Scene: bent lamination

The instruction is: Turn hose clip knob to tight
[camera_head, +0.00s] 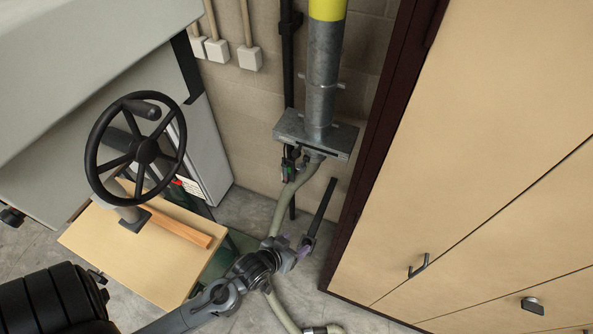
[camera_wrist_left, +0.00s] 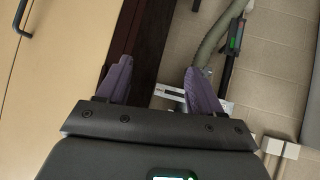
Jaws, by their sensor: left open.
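A grey-green hose (camera_head: 291,190) runs up to a fitting under the grey metal box (camera_head: 330,138) at the foot of a wide pipe (camera_head: 323,75). I cannot make out a clip knob for certain; a small dark part with a green mark (camera_head: 290,158) sits beside the hose's upper end. My left gripper (camera_head: 296,246) is beside the lower hose, below the box. In the left wrist view, its purple fingers (camera_wrist_left: 160,85) are apart with nothing between them. The hose (camera_wrist_left: 214,38) and a dark piece with a green light (camera_wrist_left: 236,38) show beyond the right finger.
A black handwheel (camera_head: 145,150) stands over a wooden table (camera_head: 140,260) at the left. Beige cabinets (camera_head: 480,150) fill the right, with a dark frame edge (camera_head: 370,140). A dark bar (camera_head: 322,208) is close beyond the gripper. The hose continues along the floor (camera_head: 281,312).

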